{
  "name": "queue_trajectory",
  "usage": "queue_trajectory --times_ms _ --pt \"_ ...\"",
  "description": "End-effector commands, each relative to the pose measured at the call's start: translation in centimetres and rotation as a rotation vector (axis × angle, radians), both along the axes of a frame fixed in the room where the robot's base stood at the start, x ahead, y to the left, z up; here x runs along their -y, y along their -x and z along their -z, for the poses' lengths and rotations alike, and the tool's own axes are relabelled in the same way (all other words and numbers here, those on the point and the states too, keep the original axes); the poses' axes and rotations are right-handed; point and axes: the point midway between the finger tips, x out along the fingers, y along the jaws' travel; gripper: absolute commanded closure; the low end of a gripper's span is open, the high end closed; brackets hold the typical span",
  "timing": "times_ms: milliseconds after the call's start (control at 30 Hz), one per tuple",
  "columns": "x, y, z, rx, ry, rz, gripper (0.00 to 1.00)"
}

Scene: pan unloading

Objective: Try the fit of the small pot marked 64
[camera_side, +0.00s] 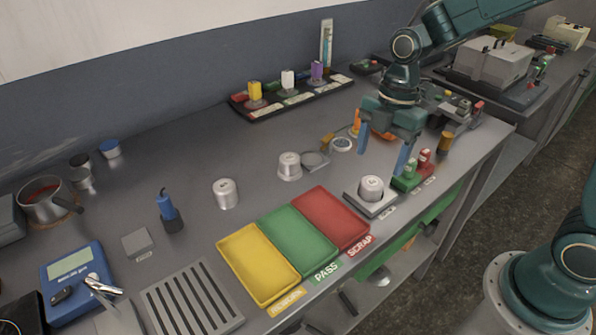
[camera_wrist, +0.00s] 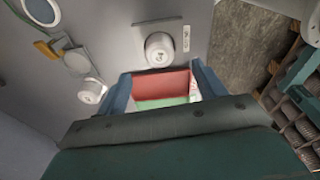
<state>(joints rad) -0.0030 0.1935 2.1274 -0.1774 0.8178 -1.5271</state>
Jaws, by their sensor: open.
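Three small silver pots stand in the side view: one (camera_side: 226,193) alone on the bench, one (camera_side: 289,166) beside a round grey disc, and one (camera_side: 371,187) upright on a square metal plate (camera_side: 378,209). Their top marks are too small to read, so I cannot tell which is 64. My gripper (camera_side: 383,155) is open and empty, its fingers pointing down above the plate's pot, apart from it. In the wrist view the plate's pot (camera_wrist: 160,48) and another pot (camera_wrist: 90,92) lie beyond my open fingers (camera_wrist: 165,88).
Yellow (camera_side: 257,264), green (camera_side: 299,242) and red (camera_side: 331,220) trays line the front, the latter two labelled PASS and SCRAP. A green block with red-topped pegs (camera_side: 411,178) stands close right of the plate. A dark rack (camera_side: 290,96) stands behind. Bare bench surrounds the left pot.

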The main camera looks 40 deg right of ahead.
Motion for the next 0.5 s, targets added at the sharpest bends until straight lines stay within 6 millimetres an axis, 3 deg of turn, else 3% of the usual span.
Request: queue_trajectory --times_ms 200,500 --pt "0.5 -0.1 -3.6 0.004 0.001 0.0 0.31" --pt "0.8 0.0 -6.2 0.0 0.0 0.0 0.31"
